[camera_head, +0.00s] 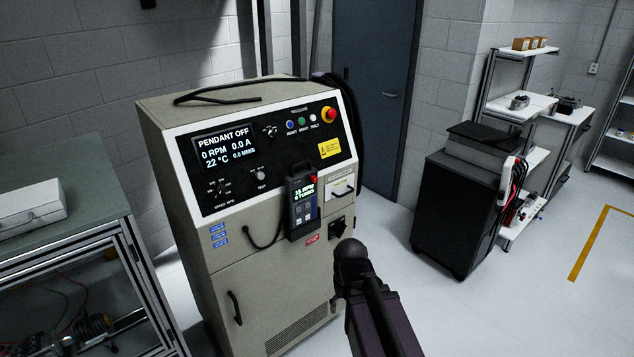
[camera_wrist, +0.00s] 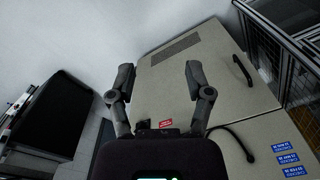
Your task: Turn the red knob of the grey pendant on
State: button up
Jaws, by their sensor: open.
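The grey pendant (camera_head: 302,212) hangs on the front of the beige cabinet in the head view, with a small lit screen and buttons. Its red knob (camera_head: 313,178) shows small at its upper right corner. The cabinet's display (camera_head: 224,146) reads "PENDANT OFF". My gripper (camera_wrist: 158,78) is open and empty in the wrist view, its two dark fingers spread before the cabinet's lower front. The pendant and red knob cannot be made out in the wrist view. A dark arm part of mine stands in front of the cabinet's lower right in the head view.
The beige cabinet (camera_head: 262,282) also carries a red mushroom button (camera_head: 328,115) on its panel. A black cable loops beside the pendant. A workbench (camera_head: 88,190) stands left, a black cart (camera_head: 455,210) right. The floor between cabinet and cart is clear.

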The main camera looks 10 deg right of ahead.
jog(key=w+a+n+t+y+b, duration=0.1)
jog(key=w+a+t+y+b, duration=0.2)
jog(key=w, duration=0.6)
jog(key=m+t+y+b, duration=0.5)
jog(key=t, duration=0.8)
send_near(316, 180)
jog(key=v, duration=0.4)
jog(key=shift+a, duration=0.1)
jog(key=x, duration=1.3)
jog(key=shift+w+a, duration=0.1)
jog(key=shift+w, duration=0.2)
grip_shut()
